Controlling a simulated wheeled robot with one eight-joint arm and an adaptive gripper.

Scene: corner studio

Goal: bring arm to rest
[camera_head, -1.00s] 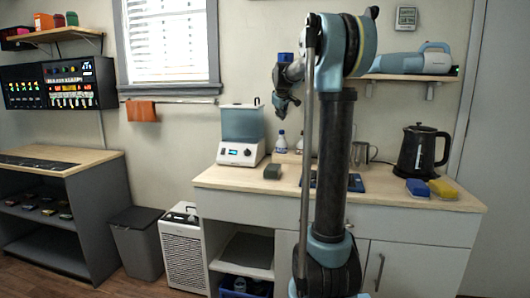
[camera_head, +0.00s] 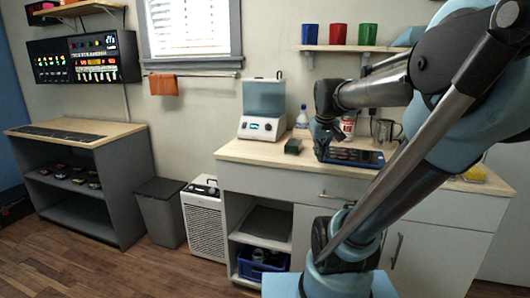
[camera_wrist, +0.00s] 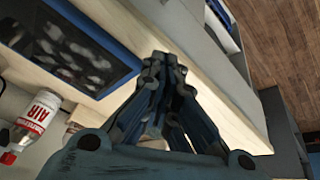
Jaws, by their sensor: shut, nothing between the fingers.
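My gripper (camera_head: 322,140) hangs low over the wooden counter (camera_head: 262,157), beside the left end of a dark blue-edged tray or panel (camera_head: 357,157). In the wrist view my gripper (camera_wrist: 163,65) has its fingers drawn together with nothing between them. The wrist view also shows the blue-edged panel (camera_wrist: 70,45) to the left of the fingers. My arm leans across the right side of the head view and hides part of the counter.
A white-and-red can (camera_head: 348,126) and a metal mug (camera_head: 385,131) stand behind the panel. A dark green block (camera_head: 293,146), a bottle (camera_head: 302,118) and a blue-and-white machine (camera_head: 263,108) are to the left. Blue, red and green cups line the shelf (camera_head: 345,48).

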